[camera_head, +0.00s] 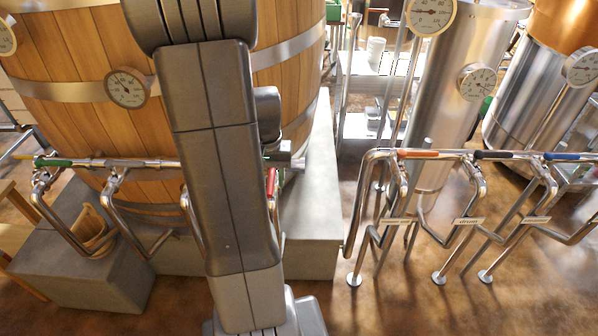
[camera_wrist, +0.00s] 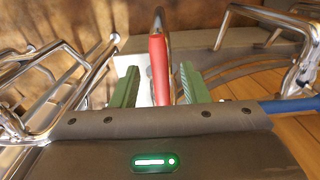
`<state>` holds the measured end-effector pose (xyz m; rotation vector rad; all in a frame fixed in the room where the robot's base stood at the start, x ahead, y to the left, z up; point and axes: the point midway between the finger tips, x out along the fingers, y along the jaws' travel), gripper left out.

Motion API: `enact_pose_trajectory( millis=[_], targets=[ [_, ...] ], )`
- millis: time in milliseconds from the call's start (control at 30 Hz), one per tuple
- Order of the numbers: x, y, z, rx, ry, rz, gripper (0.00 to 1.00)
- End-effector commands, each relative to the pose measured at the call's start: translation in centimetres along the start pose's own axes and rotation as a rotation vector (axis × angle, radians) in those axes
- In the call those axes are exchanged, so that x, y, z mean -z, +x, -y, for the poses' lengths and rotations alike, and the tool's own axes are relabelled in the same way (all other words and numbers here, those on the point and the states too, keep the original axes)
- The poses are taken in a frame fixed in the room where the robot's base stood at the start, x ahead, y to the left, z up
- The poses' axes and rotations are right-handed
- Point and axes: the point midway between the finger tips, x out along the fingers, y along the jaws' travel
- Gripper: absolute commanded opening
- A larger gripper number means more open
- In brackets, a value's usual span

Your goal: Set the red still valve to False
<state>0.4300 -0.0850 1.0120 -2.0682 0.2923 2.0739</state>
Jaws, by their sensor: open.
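The red valve handle (camera_head: 271,183) shows just right of my arm in the head view, hanging down from the pipe beside the wooden vat. In the wrist view the red handle (camera_wrist: 159,68) is upright in the picture, in the gap between my green fingers. My gripper (camera_wrist: 160,72) is open, with a finger on each side of the handle. A small gap shows on both sides, so it does not look gripped. In the head view my arm hides much of the pipe around this valve and my fingers are hard to make out.
A large wooden vat (camera_head: 75,55) stands behind the pipe. A green handle (camera_head: 52,162) is at left; orange (camera_head: 418,154), black (camera_head: 495,155) and blue (camera_head: 572,157) handles sit on metal pipes at right. A grey plinth (camera_head: 312,215) lies beside the red handle. Bent pipes crowd both sides.

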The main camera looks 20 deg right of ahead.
Motion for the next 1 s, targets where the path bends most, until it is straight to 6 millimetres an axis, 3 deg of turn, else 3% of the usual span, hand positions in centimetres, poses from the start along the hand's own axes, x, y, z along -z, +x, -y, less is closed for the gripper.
enact_pose_trajectory(
  millis=[167, 700, 1000],
  targets=[
    [0.1, -0.3, 0.0, 0.0, 0.0, -0.002, 0.41],
    [0.0, 2.2, 0.1, 0.0, 0.0, -0.002, 0.41],
    [0.0, 2.3, 0.1, 0.0, 0.0, -0.002, 0.41]
  ],
)
